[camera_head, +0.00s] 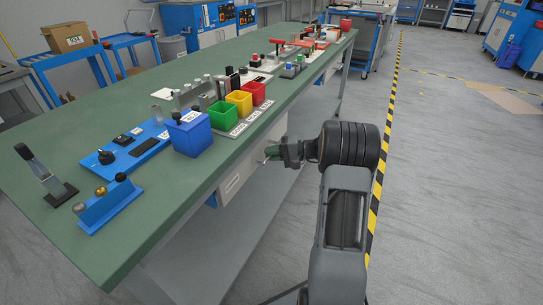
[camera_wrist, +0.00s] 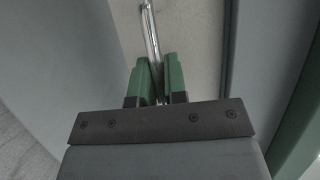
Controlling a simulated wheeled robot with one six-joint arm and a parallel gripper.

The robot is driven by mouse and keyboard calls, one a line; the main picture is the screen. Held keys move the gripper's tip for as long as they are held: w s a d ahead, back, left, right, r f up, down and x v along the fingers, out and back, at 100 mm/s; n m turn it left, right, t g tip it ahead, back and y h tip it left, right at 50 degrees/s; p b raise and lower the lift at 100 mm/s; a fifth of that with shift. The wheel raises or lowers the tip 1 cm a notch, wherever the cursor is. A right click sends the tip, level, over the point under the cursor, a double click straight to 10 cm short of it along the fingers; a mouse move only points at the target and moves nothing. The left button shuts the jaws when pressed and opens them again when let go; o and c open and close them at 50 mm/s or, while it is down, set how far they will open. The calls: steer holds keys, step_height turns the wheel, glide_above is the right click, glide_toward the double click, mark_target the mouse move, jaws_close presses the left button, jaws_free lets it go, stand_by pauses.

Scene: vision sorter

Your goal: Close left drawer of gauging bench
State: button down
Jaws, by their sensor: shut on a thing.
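The gauging bench (camera_head: 150,222) has a green top and runs from the lower left toward the back. A pale drawer front with a white label (camera_head: 232,185) shows under its near right edge. My gripper (camera_head: 270,154) is beside the pale drawer fronts, below the bench top edge. In the wrist view my green-padded fingers (camera_wrist: 160,78) are closed around a thin metal bar handle (camera_wrist: 152,35) in front of a pale grey panel (camera_wrist: 198,35). The gripper and arm hide part of the fronts. I cannot tell how far the drawer is out.
On the bench stand a blue bin (camera_head: 189,134), a green bin (camera_head: 222,115), a yellow bin (camera_head: 240,103), a red bin (camera_head: 258,92) and a blue gauge stand (camera_head: 108,205). The floor right of the bench is clear up to a yellow-black line (camera_head: 385,150).

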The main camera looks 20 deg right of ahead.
steer(key=shift+w+a+r, duration=0.1)
steer(key=shift+w, duration=0.05)
steer(key=c, duration=1.4)
jaws_free()
steer(key=shift+w+a, duration=0.1)
steer(key=shift+o, duration=1.1)
steer(key=p+v, duration=0.3)
steer(key=v, duration=1.1)
